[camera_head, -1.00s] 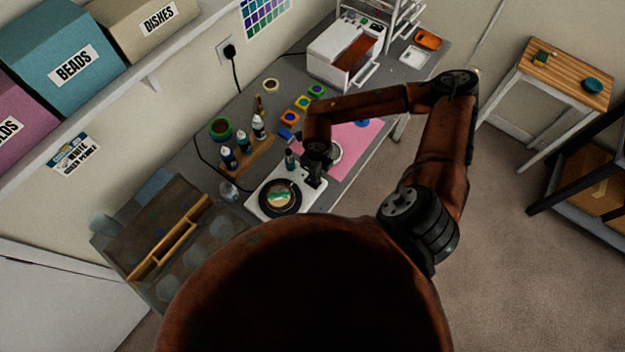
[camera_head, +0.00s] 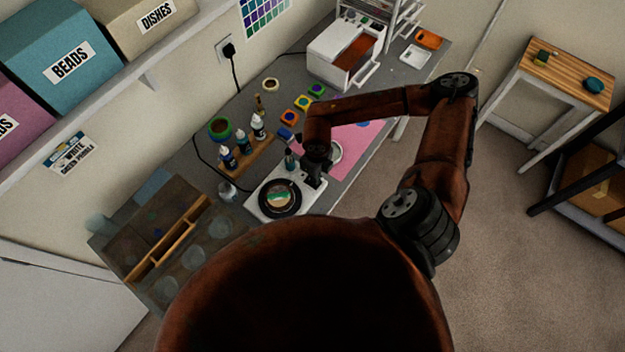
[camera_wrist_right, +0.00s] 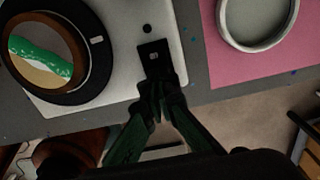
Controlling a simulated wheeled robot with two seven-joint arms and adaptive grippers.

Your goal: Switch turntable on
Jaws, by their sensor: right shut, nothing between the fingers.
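The turntable has a white base (camera_head: 259,206) and a black round platter (camera_head: 292,209). A round dish with green, white and tan contents (camera_head: 279,200) sits on the platter; it also shows at upper left in the wrist view (camera_wrist_right: 42,62). A black switch plate (camera_wrist_right: 156,53) with a small light mark is on the base beside the platter. My right gripper (camera_wrist_right: 157,92) is shut and empty, its tips at the near end of the switch plate. I cannot tell whether they touch it. In the head view the right gripper (camera_head: 313,183) is over the turntable's right edge. My left gripper is out of view.
A pink mat (camera_head: 360,139) with a pale ring (camera_wrist_right: 222,22) lies right of the turntable. Bottles in a wooden rack (camera_head: 247,160) stand behind it. A tray with a wooden divider (camera_head: 178,240) is at left. A white drawer unit (camera_head: 335,45) stands farther back.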

